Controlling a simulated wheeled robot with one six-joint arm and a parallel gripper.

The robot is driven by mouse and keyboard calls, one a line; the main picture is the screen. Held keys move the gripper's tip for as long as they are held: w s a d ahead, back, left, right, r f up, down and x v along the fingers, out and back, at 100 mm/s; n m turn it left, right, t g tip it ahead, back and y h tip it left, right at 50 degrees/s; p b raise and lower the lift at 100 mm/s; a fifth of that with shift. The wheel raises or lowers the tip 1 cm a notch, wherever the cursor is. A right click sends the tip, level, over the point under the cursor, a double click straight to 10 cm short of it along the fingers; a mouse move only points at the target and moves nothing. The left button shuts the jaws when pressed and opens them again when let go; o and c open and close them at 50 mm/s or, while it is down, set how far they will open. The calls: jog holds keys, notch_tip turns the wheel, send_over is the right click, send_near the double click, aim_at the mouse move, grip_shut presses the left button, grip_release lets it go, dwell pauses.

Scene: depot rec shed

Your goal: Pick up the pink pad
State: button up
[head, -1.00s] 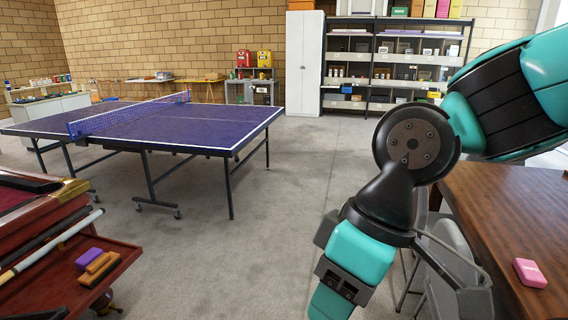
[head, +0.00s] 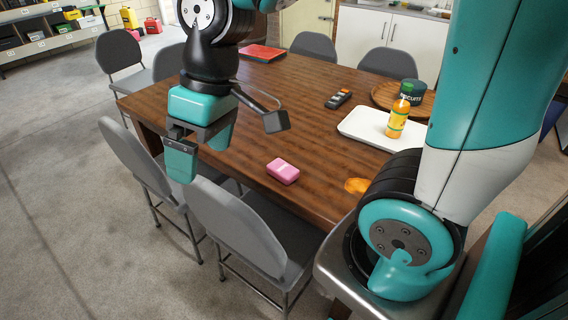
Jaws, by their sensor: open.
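The pink pad (head: 283,171) lies flat on the brown wooden table (head: 262,110), near its front edge. My gripper (head: 196,158) hangs in the air to the left of the pad in the picture, over the table's left front edge and the chairs. It is open and points down, with nothing seen between its fingers. It is apart from the pad. The pad is in full view.
A white tray (head: 362,129) with an orange bottle (head: 397,119) stands right of the pad. Grey chairs (head: 240,222) crowd the front edge. Table around the pad is clear.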

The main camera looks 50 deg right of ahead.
jog(key=w+d+f+m+h, duration=0.15)
jog(key=w+d+f, duration=0.35)
jog(key=w+d, duration=0.55)
jog(key=m+h+p, duration=0.2)
jog(key=m+p, duration=0.1)
jog(key=m, duration=0.1)
send_over(283, 167)
jog(key=shift+g, duration=0.3)
jog(key=f, duration=2.4)
jog(key=shift+s+a+f, duration=0.25)
jog(key=shift+a+f, duration=0.05)
jog(key=shift+w+d+f+p, duration=0.15)
jog(key=shift+f+p, duration=0.3)
jog(key=shift+f, duration=1)
jog(key=shift+w+d+f+p, duration=0.1)
jog(key=shift+f+p, duration=0.35)
jog(key=shift+f, duration=1)
jog(key=shift+c, duration=0.4)
jog(key=c, duration=0.9)
